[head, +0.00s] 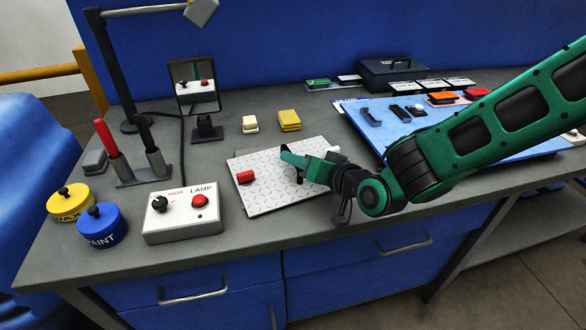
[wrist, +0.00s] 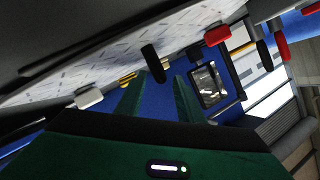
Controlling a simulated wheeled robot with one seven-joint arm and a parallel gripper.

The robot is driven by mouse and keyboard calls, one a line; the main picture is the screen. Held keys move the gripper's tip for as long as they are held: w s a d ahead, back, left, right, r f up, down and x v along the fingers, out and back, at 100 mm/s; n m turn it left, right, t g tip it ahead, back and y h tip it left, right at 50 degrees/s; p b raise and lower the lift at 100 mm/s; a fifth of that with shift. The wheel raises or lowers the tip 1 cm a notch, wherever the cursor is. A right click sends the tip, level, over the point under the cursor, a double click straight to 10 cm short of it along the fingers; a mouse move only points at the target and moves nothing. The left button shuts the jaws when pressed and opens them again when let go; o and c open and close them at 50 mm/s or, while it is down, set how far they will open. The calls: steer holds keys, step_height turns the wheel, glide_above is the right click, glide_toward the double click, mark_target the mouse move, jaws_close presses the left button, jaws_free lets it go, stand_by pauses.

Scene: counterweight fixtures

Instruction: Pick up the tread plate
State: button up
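The tread plate (head: 270,197) is a pale panel with a raised pattern, lying on the grey bench, with a red knob (head: 246,177) on its left part. In the wrist view the plate (wrist: 110,60) runs across the upper left, with the red knob (wrist: 217,35) and a dark knob (wrist: 153,62). My gripper (head: 291,164) is over the plate's upper middle and hides part of it. In the wrist view the two green fingers (wrist: 158,98) are apart, and the dark knob shows in line with the gap beyond their tips. I see nothing held.
A lamp control box (head: 183,215) stands left of the plate. A small mirror (head: 194,88), a cream block (head: 250,124) and a yellow block (head: 289,120) stand behind it. A blue mat (head: 420,138) with several small parts lies to the right. Paint pots (head: 101,228) stand front left.

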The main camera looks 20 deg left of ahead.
steer(key=shift+x, duration=1.85)
steer(key=shift+w+d, duration=0.1)
steer(key=shift+w, duration=0.05)
jaws_close()
steer(key=shift+r, duration=0.1)
steer(key=shift+r, duration=0.1)
